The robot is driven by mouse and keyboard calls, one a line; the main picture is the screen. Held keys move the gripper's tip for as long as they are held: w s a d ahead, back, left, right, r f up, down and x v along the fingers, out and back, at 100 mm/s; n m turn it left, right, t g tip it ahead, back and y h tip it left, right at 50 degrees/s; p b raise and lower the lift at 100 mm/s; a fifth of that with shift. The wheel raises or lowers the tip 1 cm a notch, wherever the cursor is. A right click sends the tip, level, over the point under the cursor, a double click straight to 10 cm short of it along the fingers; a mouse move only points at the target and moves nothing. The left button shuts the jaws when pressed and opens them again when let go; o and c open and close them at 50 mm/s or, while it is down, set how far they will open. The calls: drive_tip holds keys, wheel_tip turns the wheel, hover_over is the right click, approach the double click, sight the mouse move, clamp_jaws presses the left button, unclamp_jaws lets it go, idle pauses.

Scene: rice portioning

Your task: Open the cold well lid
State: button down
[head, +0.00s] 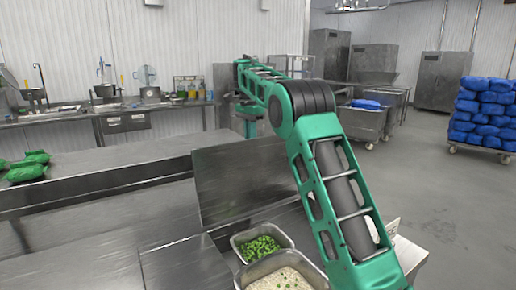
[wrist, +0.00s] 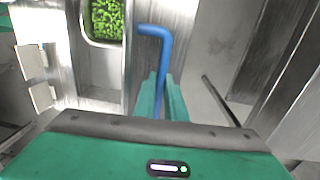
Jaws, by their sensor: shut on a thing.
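The steel lid (head: 238,180) stands raised, near upright, beside the open part of the counter in the head view. In front of it are a pan of chopped green vegetable (head: 262,247) and a pan of a pale rice-like mix (head: 284,281). In the wrist view, my gripper (wrist: 161,88) is shut on a blue bent handle (wrist: 154,30). The handle's top end sticks out past the green fingers. Where the handle joins the lid is not clear. In the head view, my arm reaches over behind the lid, and my fingertips are hidden there.
A long steel counter (head: 105,165) runs to the left, with green bags (head: 28,167) on it. A back counter holds pots and bottles. Steel carts (head: 358,122) and a trolley of blue bags (head: 484,105) stand at the right. Open floor lies at the right.

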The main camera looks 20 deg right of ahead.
drive_tip(key=shift+w+r, duration=0.2)
drive_tip(key=shift+w, duration=0.55)
drive_tip(key=shift+d, duration=0.1)
drive_tip(key=c, duration=1.8)
unclamp_jaws()
drive_tip(key=shift+f, duration=0.1)
drive_tip(key=s+a+r, duration=0.1)
drive_tip(key=a+r, duration=0.2)
drive_tip(key=s+a+r, duration=0.2)
drive_tip(key=a+r, duration=0.2)
drive_tip(key=s+a+r, duration=0.1)
drive_tip(key=a+r, duration=0.2)
drive_tip(key=r, duration=0.1)
drive_tip(key=shift+s+a, duration=0.2)
drive_tip(key=shift+a, duration=0.15)
